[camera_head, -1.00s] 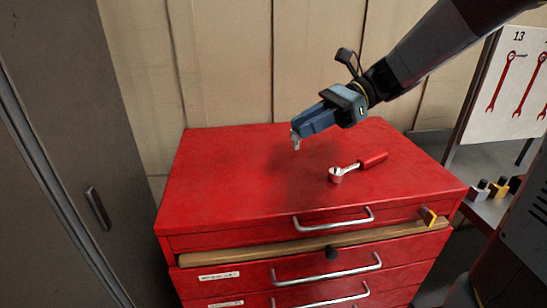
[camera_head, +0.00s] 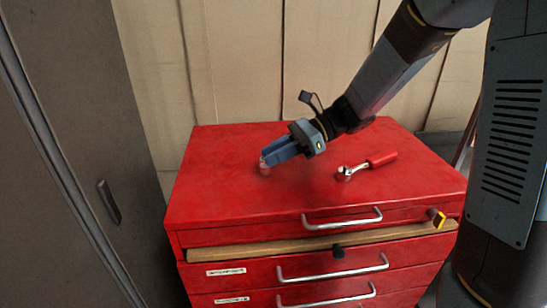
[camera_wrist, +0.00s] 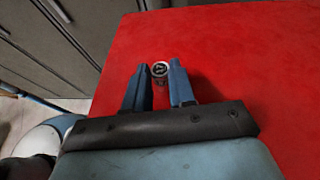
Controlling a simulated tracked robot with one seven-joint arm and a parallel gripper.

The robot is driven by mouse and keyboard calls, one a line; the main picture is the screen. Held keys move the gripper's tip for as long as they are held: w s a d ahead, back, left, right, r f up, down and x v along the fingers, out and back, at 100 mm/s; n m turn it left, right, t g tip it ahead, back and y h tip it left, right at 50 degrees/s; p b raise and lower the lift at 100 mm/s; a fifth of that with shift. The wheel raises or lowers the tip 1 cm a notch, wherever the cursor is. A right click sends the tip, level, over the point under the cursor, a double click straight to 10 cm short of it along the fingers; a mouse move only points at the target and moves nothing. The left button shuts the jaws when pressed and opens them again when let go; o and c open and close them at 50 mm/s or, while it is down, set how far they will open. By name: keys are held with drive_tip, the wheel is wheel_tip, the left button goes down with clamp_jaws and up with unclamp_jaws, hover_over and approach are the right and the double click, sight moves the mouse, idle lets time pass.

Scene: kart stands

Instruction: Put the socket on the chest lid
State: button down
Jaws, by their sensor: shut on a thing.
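The socket (camera_wrist: 160,69) is a small silvery cylinder with a dark, round open end, held between the fingertips of my gripper (camera_wrist: 158,84). In the head view the socket (camera_head: 264,167) shows just below the fingertips of my gripper (camera_head: 266,160), close to the left part of the red chest lid (camera_head: 225,195). I cannot tell whether its bottom touches the lid. The wrist view shows red lid (camera_wrist: 250,60) under and to the right of the fingers.
A ratchet with a red handle (camera_head: 382,159) lies on the lid to the right of my gripper. A grey cabinet (camera_head: 85,130) stands at the left. The lid's front left is clear.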

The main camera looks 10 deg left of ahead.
drive_tip(key=shift+f, duration=0.6)
drive_tip(key=c, duration=0.9)
unclamp_jaws()
drive_tip(key=shift+c, duration=0.2)
